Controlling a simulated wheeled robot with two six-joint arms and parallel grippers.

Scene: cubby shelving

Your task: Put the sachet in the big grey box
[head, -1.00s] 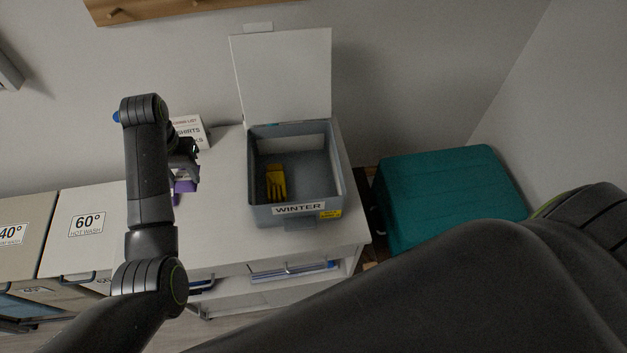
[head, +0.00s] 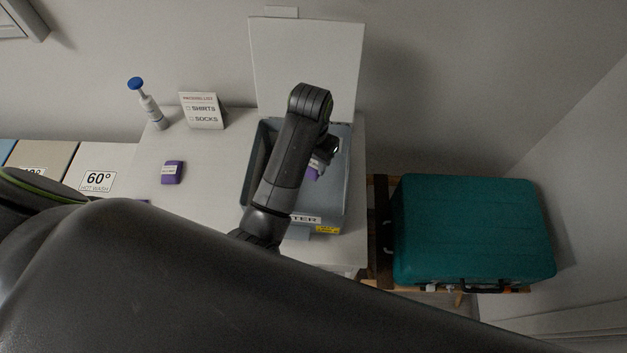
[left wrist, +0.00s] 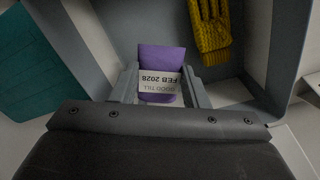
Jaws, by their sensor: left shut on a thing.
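The purple sachet (head: 313,174) is between the fingers of my left gripper (head: 321,160), over the open grey box. In the left wrist view the sachet (left wrist: 161,60) has a white label reading "GOOD TILL FEB 2028", and both fingers clasp its sides. The big grey box (head: 341,195) stands on the white table with its lid raised at the back. My arm hides much of its inside and part of its front label. A yellow knitted glove (left wrist: 209,32) lies in the box. I cannot tell the sachet's exact height above the box floor. My right gripper is out of view.
Another purple packet (head: 172,172) lies on the white table, left of the box. A teal case (head: 470,230) is to the right. The raised lid (head: 308,65) stands behind the box.

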